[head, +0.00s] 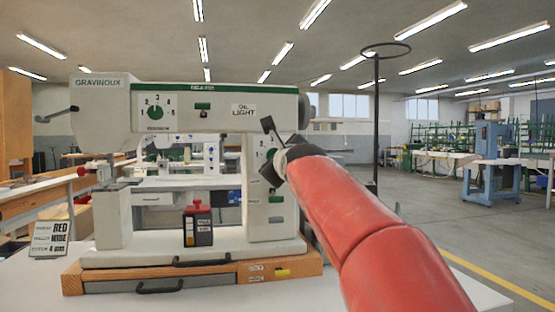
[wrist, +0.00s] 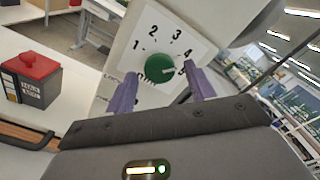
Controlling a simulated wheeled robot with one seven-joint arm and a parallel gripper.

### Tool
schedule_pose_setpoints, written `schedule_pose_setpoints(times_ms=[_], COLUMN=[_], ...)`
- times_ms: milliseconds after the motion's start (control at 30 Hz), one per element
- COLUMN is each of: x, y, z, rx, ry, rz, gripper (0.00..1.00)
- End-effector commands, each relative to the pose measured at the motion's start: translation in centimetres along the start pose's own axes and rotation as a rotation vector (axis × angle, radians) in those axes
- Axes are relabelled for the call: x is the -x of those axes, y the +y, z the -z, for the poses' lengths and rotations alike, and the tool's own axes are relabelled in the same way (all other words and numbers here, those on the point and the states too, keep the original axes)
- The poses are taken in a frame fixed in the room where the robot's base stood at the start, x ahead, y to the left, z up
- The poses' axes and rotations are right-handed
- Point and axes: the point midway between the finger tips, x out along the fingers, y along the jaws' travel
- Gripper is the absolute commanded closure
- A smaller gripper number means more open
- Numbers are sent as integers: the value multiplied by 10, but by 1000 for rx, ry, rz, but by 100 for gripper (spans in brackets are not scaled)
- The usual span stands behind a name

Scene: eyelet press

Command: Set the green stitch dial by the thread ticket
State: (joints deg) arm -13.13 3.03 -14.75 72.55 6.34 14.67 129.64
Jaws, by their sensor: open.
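The green stitch dial (wrist: 158,68) sits on a white plate numbered 1 to 5 in the wrist view. A pale mark on its right side seems to point towards 5. My gripper (wrist: 161,73) is open, its two purple fingers either side of the dial; I cannot tell whether they touch it. In the head view my gripper (head: 268,152) is at the machine's right column, partly hiding a numbered plate there. Another green dial (head: 156,112) numbered 1 to 5 is on the upper arm. The ticket (head: 50,239) at left reads RED, WHITE and 4 mm in its large print.
The sewing machine (head: 105,105) stands on a wooden base (head: 72,280) with drawer handles. A black box with a red top (head: 198,226) stands before the column and shows in the wrist view too (wrist: 32,75). A black pole with a ring (head: 376,120) rises behind my arm.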

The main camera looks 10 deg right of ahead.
Motion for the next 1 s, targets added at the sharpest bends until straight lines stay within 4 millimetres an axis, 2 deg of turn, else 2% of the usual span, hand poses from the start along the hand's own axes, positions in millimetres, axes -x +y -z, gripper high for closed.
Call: schedule_pose_setpoints(times_ms=[133, 400, 500, 667, 1000], x=[14, 60, 71, 78, 78], y=[1, 1, 0, 0, 0], z=[0, 2, 2, 1, 0], rx=[0, -1, -1, 0, 0], ry=[-2, -1, -1, 1, 1], rz=[0, 1, 1, 0, -1], gripper=[46, 46, 46, 46, 46])
